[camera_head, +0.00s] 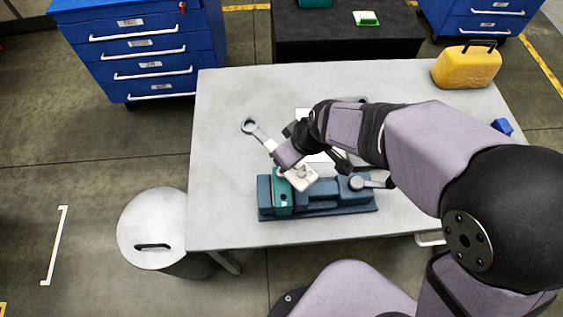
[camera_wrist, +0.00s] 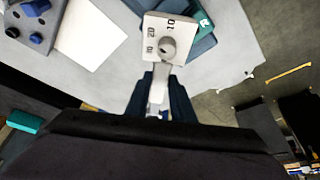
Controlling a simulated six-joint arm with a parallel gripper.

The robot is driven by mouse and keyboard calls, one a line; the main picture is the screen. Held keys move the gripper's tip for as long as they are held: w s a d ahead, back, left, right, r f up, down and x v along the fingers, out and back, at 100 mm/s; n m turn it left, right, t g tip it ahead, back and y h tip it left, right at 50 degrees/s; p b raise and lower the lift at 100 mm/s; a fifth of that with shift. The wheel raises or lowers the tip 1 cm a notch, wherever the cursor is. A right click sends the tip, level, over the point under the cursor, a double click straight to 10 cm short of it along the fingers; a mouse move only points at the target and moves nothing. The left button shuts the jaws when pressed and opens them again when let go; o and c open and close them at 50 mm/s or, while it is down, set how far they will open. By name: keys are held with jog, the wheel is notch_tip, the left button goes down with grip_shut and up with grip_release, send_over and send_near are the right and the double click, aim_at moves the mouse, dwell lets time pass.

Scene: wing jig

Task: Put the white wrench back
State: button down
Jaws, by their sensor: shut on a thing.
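The white wrench (camera_head: 263,139) runs at a slant over the work table, with a grey ring at its upper left end. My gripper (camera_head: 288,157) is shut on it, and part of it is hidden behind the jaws. In the wrist view a pale shaft (camera_wrist: 159,88) shows between the two dark fingers of my gripper (camera_wrist: 161,95). Beyond the fingertips is a white block (camera_wrist: 166,38) with a round part and number marks. It also shows by the vise in the head view (camera_head: 303,177); I cannot tell whether it touches the vise.
A blue vise (camera_head: 330,194) with a teal jaw stands at the table's front. A white sheet (camera_wrist: 92,35) and a dark block with blue knobs (camera_wrist: 34,22) lie on the table (camera_head: 222,185). A yellow case (camera_head: 466,68) stands at back right. The table's left part is clear.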

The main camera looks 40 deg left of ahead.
jog(key=w+a+f+n+g+h+b, duration=0.1)
jog(key=w+a+f+n+g+b, duration=0.1)
jog(key=w+f+n, duration=0.8)
jog(key=shift+n+g+b, duration=0.3)
jog(key=shift+g+b, duration=0.05)
jog(key=shift+g, duration=0.55)
jog(key=shift+a, duration=0.1)
jog(key=shift+f+b, duration=1.25)
jog(key=shift+f, duration=1.5)
jog(key=shift+b, duration=0.35)
